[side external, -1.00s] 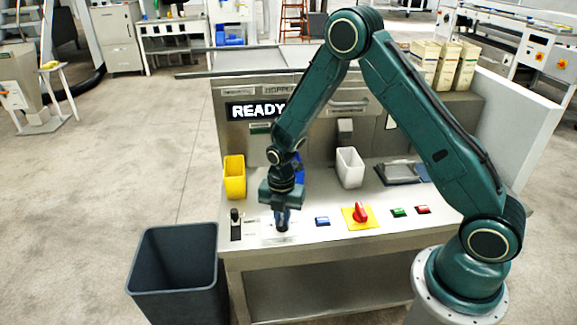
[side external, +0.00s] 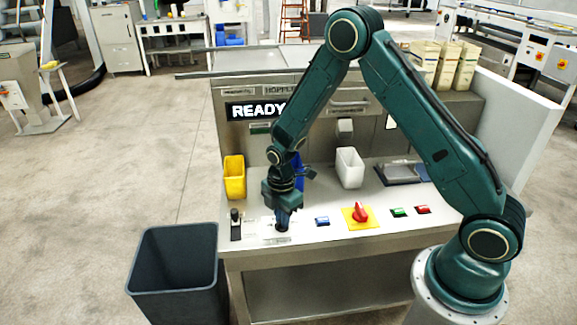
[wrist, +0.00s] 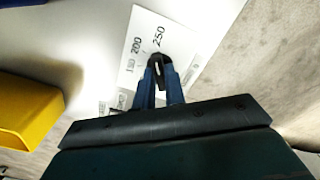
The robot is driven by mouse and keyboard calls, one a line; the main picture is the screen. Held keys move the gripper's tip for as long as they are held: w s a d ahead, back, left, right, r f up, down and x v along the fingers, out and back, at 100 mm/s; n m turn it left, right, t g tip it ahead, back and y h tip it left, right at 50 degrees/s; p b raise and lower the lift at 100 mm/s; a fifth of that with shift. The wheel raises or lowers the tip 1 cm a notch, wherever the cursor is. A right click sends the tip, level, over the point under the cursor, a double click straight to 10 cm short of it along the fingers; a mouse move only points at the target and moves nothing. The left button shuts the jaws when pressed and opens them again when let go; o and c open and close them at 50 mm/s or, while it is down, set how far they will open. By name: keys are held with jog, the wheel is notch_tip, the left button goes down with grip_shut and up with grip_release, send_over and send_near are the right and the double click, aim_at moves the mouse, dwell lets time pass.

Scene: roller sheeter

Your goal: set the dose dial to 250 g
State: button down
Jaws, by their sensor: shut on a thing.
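The dose dial (wrist: 160,62) is a small dark knob with a pale mark, on a white plate (wrist: 190,28) printed with 200, 250 and a less legible number. My gripper (wrist: 161,76) points down with its two blue fingers shut on the knob, one on each side. The "250" lies just beyond the knob and "200" lies to its left in the wrist view. Exactly where the pale mark points is hard to tell. In the side view my gripper (side external: 282,224) hides the knob. The display (side external: 255,110) reads READY.
A black lever (side external: 235,222) stands left of my gripper. A blue button (side external: 322,221), a red rotary switch on yellow (side external: 360,213), and green and red buttons lie to the right. A yellow bin (side external: 234,177) and a white bin (side external: 349,167) stand behind.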

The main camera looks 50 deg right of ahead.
jog(key=shift+m, duration=1.2)
jog(key=c, duration=1.5)
grip_release()
jog(key=shift+o, duration=0.2)
jog(key=shift+r, duration=0.1)
notch_tip(320, 180, up, 14)
jog(key=shift+f, duration=0.2)
